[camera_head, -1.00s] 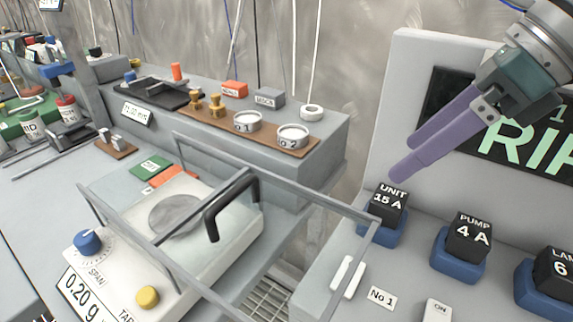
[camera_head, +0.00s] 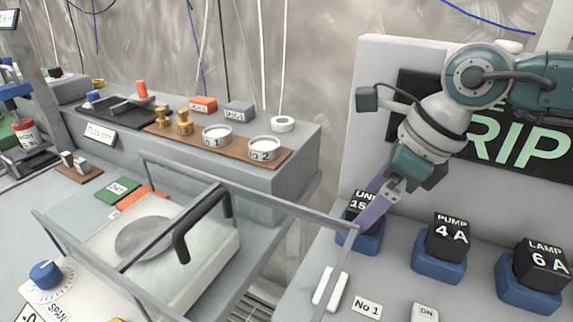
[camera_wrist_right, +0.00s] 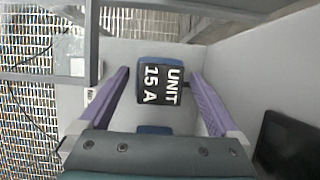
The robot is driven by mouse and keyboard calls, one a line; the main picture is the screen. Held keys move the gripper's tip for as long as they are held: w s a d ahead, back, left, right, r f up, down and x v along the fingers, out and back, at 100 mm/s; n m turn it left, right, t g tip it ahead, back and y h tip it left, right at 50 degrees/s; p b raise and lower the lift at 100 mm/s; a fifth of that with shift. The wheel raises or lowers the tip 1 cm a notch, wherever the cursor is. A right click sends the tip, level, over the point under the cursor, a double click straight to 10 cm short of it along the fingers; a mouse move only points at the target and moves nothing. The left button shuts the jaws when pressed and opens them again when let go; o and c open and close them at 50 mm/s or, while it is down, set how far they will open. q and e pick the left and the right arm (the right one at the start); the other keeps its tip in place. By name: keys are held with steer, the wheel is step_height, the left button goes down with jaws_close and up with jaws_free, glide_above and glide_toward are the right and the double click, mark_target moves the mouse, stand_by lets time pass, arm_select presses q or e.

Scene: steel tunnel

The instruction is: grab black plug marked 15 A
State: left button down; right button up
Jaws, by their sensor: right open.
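The black plug marked UNIT 15 A (camera_head: 356,206) sits in a blue socket (camera_head: 368,243) at the left end of the grey panel. In the head view a purple finger of my right gripper (camera_head: 374,207) partly covers its label. In the right wrist view the plug (camera_wrist_right: 161,84) shows whole, between the two spread purple fingers of the right gripper (camera_wrist_right: 162,98), with gaps on both sides. The right gripper is open and points down at the plug. My left gripper is not in view.
Black plugs marked PUMP 4 A (camera_head: 448,238) and LAMP 6 A (camera_head: 541,266) stand in blue sockets to the right. A balance with a grey frame (camera_head: 250,205) stands left of the panel. A dark display (camera_head: 515,150) is on the upright wall behind.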

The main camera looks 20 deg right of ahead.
jaws_close()
stand_by(0.8)
